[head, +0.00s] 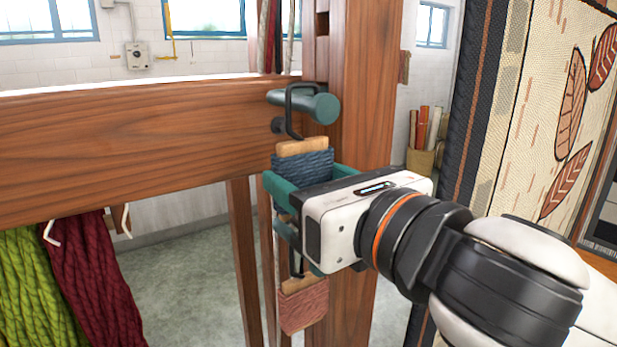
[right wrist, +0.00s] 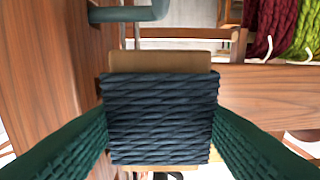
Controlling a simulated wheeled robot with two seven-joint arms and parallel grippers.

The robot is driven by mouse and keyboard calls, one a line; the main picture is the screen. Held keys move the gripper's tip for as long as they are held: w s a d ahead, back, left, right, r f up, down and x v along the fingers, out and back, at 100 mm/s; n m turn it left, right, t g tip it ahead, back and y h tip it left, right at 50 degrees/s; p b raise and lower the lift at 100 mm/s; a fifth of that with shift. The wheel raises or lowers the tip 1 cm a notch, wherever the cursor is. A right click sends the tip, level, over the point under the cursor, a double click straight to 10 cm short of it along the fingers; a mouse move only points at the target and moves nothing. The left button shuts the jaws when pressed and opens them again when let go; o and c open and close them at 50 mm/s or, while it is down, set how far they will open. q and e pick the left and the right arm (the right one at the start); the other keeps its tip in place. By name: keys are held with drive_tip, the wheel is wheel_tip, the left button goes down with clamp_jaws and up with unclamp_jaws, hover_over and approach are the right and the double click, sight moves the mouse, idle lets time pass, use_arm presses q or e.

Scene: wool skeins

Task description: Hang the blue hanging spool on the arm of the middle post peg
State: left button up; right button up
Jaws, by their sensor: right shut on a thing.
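The blue hanging spool (head: 303,162) is a wooden block wound with dark blue yarn, with a black wire hook (head: 289,112) above it. My right gripper (head: 302,181) is shut on its sides, and the spool hangs upright between the green fingers. The spool (right wrist: 160,118) fills the middle of the right wrist view. A teal peg arm (head: 318,106) sticks out of the wooden post just above the spool. The hook's top passes over this arm in the head view; I cannot tell whether it bears on it. My left gripper is not in view.
A pink spool (head: 303,308) hangs lower on the post (head: 362,90), partly behind my gripper. A wide wooden beam (head: 130,140) runs left. Green (head: 30,285) and dark red (head: 95,280) skeins hang below it. A woven tapestry (head: 540,90) stands at the right.

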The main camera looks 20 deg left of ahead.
drive_tip(key=o, duration=1.1)
